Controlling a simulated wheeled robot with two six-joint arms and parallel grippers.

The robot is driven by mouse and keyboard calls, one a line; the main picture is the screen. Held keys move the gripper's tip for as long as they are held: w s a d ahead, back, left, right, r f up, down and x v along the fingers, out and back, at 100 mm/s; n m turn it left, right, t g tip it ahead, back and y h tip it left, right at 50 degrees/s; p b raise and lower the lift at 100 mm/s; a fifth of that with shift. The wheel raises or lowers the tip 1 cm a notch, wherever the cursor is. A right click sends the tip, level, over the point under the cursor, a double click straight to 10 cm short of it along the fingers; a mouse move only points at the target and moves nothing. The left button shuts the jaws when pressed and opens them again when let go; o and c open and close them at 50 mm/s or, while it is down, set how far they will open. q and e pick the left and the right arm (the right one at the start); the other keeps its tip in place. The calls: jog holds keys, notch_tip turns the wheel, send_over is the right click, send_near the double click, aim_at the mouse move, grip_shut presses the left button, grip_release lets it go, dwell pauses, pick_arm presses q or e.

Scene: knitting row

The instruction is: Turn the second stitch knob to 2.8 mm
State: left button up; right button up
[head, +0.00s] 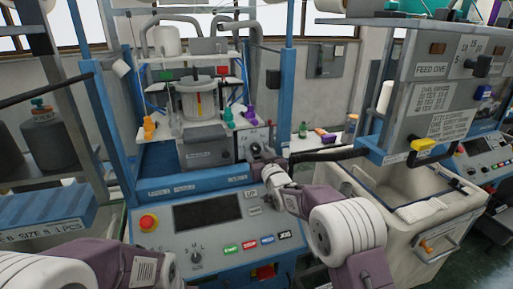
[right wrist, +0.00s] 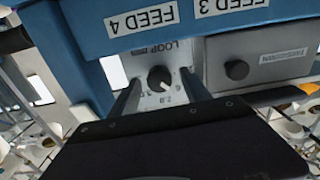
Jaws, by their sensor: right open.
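A dark round knob (right wrist: 158,78) with a light pointer mark sits on a grey plate marked LOOP in the right wrist view. Its pointer seems to slant toward the lower right of that picture. The small scale figures beside it are hard to read. My right gripper (right wrist: 160,92) is open, with one finger on each side of the knob; I cannot tell whether they touch it.
A blue ledge labelled FEED 3 and FEED 4 (right wrist: 155,22) lies close beside the fingers. Another dark knob (right wrist: 237,70) is to the right. The console below has a dark screen (head: 208,214), a red stop button (head: 148,222) and a selector knob (head: 196,257).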

jog(key=shift+w+a, duration=0.15)
jog(key=shift+w, duration=0.45)
grip_shut()
jog(key=m+b, duration=0.1)
jog(key=m, duration=0.2)
jog(key=shift+f+m+b, duration=0.1)
jog(key=shift+m+b, duration=0.2)
jog(key=shift+m, duration=0.1)
jog(key=shift+m+b, duration=0.45)
jog(key=shift+m, duration=1.75)
